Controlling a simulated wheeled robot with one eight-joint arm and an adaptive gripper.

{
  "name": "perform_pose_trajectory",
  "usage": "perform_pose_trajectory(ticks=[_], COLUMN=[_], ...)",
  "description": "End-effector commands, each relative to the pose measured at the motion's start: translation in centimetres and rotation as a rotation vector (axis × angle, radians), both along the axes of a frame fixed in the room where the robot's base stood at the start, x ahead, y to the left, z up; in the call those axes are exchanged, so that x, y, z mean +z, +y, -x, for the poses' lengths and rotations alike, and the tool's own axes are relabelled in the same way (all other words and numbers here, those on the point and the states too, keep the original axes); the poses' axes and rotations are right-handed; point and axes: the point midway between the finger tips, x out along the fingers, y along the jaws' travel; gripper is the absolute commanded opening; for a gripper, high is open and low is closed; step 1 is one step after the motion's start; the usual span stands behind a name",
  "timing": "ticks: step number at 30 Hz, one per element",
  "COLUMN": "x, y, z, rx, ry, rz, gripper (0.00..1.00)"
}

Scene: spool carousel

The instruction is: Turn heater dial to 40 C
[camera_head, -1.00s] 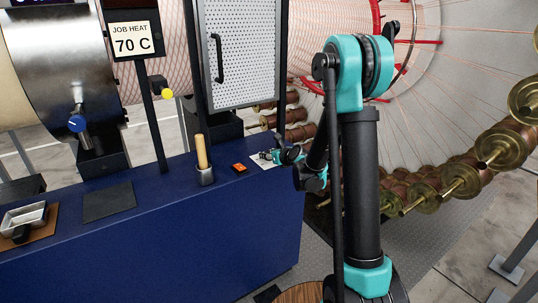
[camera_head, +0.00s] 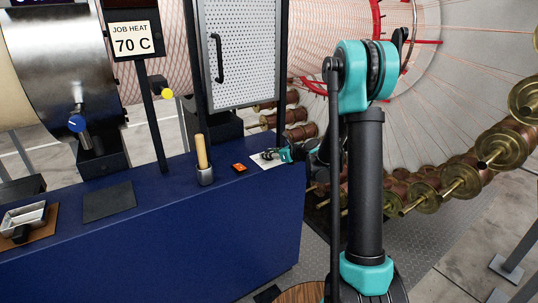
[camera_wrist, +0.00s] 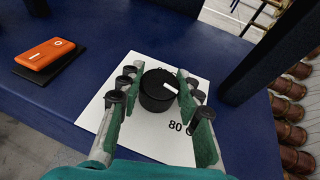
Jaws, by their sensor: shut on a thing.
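The heater dial (camera_wrist: 155,97) is a round black knob with a white pointer mark on top, on a white card (camera_wrist: 98,118) on the blue bench. In the wrist view the pointer slants toward the right finger. The card reads "80 C" at the lower right; other markings are covered or not legible. My gripper (camera_wrist: 160,88) is shut on the dial, one green finger on each side. In the head view my gripper (camera_head: 272,154) is at the card (camera_head: 262,163), and the dial is too small to make out. A sign (camera_head: 132,40) reads "JOB HEAT 70 C".
An orange box (camera_wrist: 45,54) on a dark pad lies left of the card. A dark post (camera_wrist: 275,55) stands close on the right. A wooden-handled tool in a cup (camera_head: 204,172) stands on the bench (camera_head: 160,235). Copper spools (camera_head: 440,190) line the right.

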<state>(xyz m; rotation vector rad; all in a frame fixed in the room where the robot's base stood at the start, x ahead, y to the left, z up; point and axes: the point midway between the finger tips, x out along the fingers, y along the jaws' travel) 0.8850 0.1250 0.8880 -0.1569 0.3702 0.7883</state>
Motion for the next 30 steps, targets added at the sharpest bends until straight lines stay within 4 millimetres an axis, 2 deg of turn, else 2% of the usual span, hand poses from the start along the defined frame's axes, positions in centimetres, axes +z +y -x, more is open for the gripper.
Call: perform_pose_trajectory(ticks=[30], x=[-0.08], y=[0.01], z=[-0.12], rx=[0.939], ry=[0.001], rz=[0.001], gripper=[0.05])
